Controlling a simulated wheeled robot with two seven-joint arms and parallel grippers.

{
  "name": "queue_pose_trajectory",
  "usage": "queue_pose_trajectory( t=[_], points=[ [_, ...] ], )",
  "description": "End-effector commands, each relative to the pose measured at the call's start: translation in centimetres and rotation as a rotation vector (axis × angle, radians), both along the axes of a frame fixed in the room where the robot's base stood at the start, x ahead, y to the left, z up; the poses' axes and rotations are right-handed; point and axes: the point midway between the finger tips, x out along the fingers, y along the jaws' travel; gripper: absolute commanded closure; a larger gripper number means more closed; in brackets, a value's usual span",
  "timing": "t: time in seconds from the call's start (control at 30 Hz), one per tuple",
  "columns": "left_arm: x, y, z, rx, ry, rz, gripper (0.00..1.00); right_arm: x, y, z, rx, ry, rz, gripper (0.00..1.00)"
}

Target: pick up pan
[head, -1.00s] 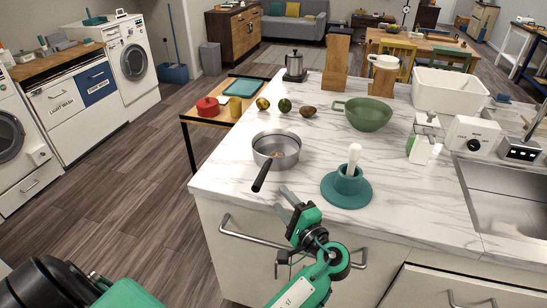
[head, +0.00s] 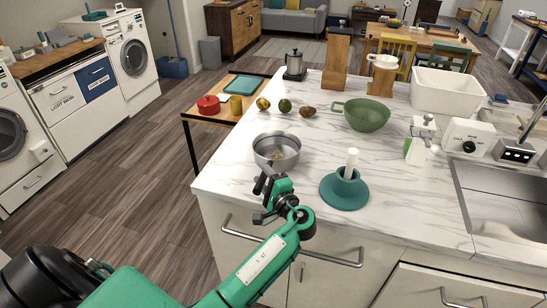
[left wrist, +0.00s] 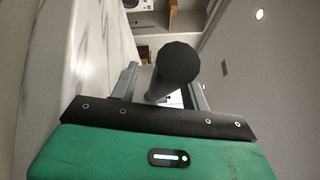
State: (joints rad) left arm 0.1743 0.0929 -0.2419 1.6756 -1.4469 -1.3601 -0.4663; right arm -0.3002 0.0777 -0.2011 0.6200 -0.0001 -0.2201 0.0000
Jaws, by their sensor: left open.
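The pan (head: 284,143), a grey metal pan with a dark handle, stands near the front left edge of the marble counter. Its handle is mostly hidden behind my left gripper (head: 265,183) in the head view. In the left wrist view the round black end of the pan handle (left wrist: 180,62) shows between the two fingers of my left gripper (left wrist: 163,88). The fingers are open, one on either side of the handle; I cannot tell whether either touches it. Something small and brownish lies in the pan. My right gripper is not in view.
A teal holder (head: 345,192) with a white upright piece stands right of the pan. A green colander (head: 366,115) and several fruits lie behind. The sink (head: 508,195) is at the right. The counter (head: 225,165) left of the pan is clear.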

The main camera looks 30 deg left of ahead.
Motion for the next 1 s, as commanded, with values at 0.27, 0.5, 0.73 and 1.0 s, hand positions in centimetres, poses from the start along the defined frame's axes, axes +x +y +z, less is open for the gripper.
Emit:
queue_pose_trajectory(
  t=[0.27,0.5,0.73,1.0],
  points=[
    [0.0,-0.1,-0.1,-0.001,0.0,0.0,0.81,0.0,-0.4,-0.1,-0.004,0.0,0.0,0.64],
    [0.0,-0.1,-0.1,-0.001,0.0,0.0,1.0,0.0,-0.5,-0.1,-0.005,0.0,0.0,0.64],
    [0.0,-0.1,0.1,0.0,-0.004,-0.001,1.0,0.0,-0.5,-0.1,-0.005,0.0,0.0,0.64],
    [0.0,-0.1,1.9,-0.002,-0.008,0.0,1.0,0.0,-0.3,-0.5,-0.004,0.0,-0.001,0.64]
  ],
)
